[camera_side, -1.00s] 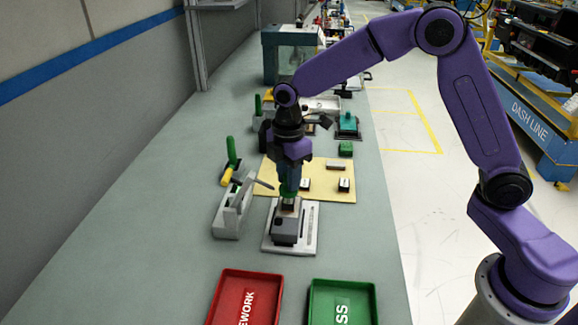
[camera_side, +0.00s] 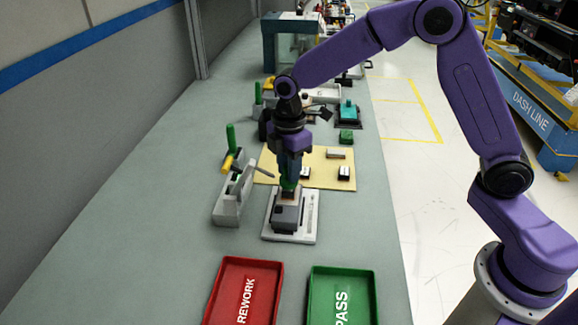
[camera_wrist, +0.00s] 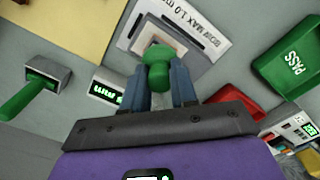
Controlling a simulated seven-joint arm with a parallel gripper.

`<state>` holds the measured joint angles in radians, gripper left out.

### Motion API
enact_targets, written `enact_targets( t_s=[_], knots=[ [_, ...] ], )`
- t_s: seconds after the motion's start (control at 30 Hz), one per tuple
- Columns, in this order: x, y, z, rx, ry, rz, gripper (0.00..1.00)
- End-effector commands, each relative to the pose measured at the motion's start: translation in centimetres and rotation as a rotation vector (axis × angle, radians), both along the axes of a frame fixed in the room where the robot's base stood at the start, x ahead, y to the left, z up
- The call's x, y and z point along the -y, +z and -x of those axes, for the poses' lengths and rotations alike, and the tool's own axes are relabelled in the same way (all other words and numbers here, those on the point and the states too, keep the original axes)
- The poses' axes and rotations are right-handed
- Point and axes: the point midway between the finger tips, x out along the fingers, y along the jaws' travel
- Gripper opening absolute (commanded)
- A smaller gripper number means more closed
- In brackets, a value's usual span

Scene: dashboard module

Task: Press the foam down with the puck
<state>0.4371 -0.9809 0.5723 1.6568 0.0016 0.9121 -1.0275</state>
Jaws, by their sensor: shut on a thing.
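My gripper (camera_wrist: 160,90) points down, its blue fingers shut on a green knob (camera_wrist: 157,68), which I take to be the puck's handle. The knob also shows in the side view (camera_side: 288,184), just above a small dark piece. Below it is a light tan layer, probably the foam, over a grey block (camera_side: 286,217) on a white plate (camera_side: 305,215). The knob stands about upright over the block. The fingers and knob hide most of the puck and foam, so I cannot tell how far the foam is squeezed.
A grey stand (camera_side: 228,205) with green and yellow handles is close on the left. A tan mat (camera_side: 325,175) with small blocks lies behind. A red REWORK tray (camera_side: 232,270) and a green PASS tray (camera_side: 340,275) are in front. The left bench is clear.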

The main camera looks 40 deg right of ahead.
Motion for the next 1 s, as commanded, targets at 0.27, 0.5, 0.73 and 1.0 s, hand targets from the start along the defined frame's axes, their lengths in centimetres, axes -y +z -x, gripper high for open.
enact_targets(
  t_s=[0.27, 0.5, 0.73, 1.0],
  knots=[
    [0.0, -0.3, 0.0, 0.0, 0.0, 0.0, 0.03],
    [0.0, -0.5, 0.0, 0.0, 0.0, 0.0, 0.03],
    [0.0, -0.8, 0.0, -0.001, 0.0, 0.0, 0.03],
    [0.0, -1.0, 0.0, 0.0, 0.0, 0.0, 0.03]
  ],
)
